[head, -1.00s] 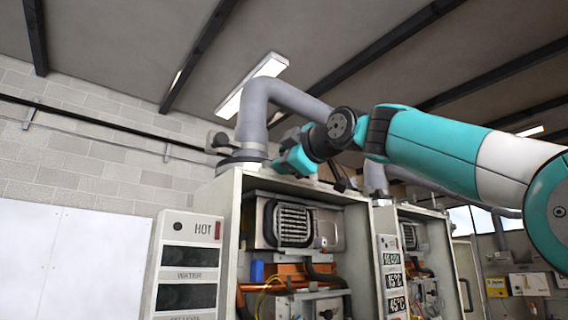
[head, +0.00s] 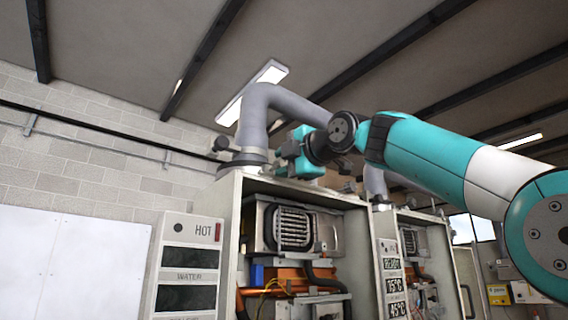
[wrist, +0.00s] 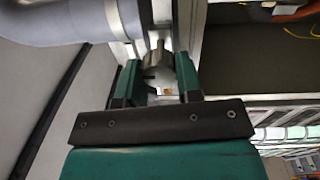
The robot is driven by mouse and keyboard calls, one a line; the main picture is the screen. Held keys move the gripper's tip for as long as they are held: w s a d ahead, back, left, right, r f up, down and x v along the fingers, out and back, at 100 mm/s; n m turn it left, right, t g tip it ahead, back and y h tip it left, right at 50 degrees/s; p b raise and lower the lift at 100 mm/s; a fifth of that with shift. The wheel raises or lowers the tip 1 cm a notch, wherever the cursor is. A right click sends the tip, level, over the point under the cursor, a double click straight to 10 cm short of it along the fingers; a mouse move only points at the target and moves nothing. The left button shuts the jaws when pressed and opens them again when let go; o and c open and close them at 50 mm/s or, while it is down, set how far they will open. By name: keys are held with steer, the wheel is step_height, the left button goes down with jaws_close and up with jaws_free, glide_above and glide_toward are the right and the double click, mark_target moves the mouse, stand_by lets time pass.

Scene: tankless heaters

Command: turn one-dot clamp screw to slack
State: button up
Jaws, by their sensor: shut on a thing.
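My gripper (head: 279,161) is at the right side of the grey flue pipe's base, above the left heater cabinet. In the wrist view, the two fingers of my gripper (wrist: 158,76) stand on either side of a metal clamp screw (wrist: 159,62) and are shut on its head. The screw's dot marking cannot be made out. In the head view the gripped screw is hidden. The grey flue pipe (head: 254,118) rises from a collar (head: 243,160) on the cabinet top. A dark knob-like part (head: 221,143) sticks out at the collar's left.
The left heater cabinet (head: 228,215) is open at the front, with pipes and wires inside. A HOT display panel (head: 188,232) stands at its left. A second heater (head: 412,225) stands to the right, close by.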

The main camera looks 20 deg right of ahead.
steer(key=o, duration=0.9)
steer(key=shift+o, duration=0.2)
steer(key=shift+s, duration=0.15)
steer(key=shift+s+d+f+b, duration=0.1)
steer(key=shift+s+d+b, duration=0.05)
steer(key=shift+s+b, duration=0.15)
steer(key=b+v, duration=0.3)
steer(key=v, duration=1.3)
steer(key=shift+s, duration=0.25)
steer(key=shift+f, duration=0.1)
